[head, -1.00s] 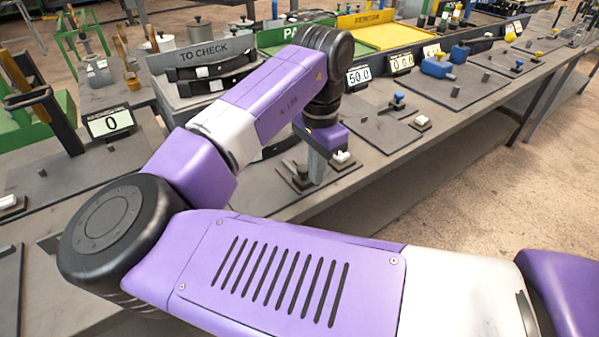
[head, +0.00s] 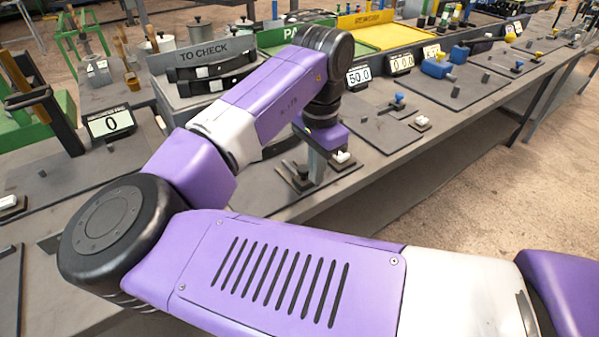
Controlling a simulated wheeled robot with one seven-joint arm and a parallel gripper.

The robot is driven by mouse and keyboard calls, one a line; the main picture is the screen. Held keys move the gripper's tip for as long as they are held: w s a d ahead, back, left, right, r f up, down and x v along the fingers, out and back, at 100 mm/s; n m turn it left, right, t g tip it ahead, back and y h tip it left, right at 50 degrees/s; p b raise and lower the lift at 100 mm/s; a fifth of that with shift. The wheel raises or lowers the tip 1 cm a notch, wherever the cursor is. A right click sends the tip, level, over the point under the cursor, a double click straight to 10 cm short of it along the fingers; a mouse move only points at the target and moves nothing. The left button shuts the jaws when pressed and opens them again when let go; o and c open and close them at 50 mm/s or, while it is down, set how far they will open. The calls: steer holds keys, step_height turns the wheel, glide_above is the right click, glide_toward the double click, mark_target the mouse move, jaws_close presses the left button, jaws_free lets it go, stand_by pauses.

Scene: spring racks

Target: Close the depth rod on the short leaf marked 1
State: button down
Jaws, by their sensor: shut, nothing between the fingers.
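My gripper (head: 315,180) points straight down over a small dark fixture (head: 297,181) on the near part of the bench. Its grey fingers are together with nothing between them. Small upright dark pieces stand just left of the fingers; I cannot tell whether the fingers touch them. A white-topped small block (head: 341,157) sits just right of the fingers. I cannot make out the depth rod or a leaf marked 1 for certain; my wrist and fingers cover part of the fixture. Dark leaves with white labels (head: 209,86) lie in the rack marked TO CHECK.
A display reading 0 (head: 111,123) stands on the left. A flat plate (head: 383,133) with a blue-knobbed part lies right of my gripper. Green and yellow trays (head: 384,32) stand behind. Floor is open at right.

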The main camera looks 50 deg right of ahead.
mark_target(301, 166)
steer(key=shift+f, duration=0.1)
stand_by(0.5)
steer(key=shift+f+b, duration=0.4)
steer(key=shift+f, duration=0.55)
steer(key=shift+w+d, duration=0.3)
steer(key=shift+w, duration=0.65)
steer(key=shift+w+d, duration=0.1)
steer(key=shift+w, duration=0.25)
steer(key=shift+w+d+r+p, duration=0.1)
steer(key=shift+w+d+p, duration=0.15)
steer(key=shift+w, duration=0.45)
steer(key=shift+w+d+p, duration=0.1)
steer(key=shift+w+p, duration=0.1)
steer(key=shift+w, duration=0.5)
steer(key=shift+s+p, duration=0.15)
steer(key=shift+p, duration=0.3)
stand_by(0.8)
steer(key=shift+r, duration=0.15)
steer(key=shift+s+r+p, duration=0.1)
steer(key=shift+r+p, duration=3.2)
steer(key=shift+p, duration=0.2)
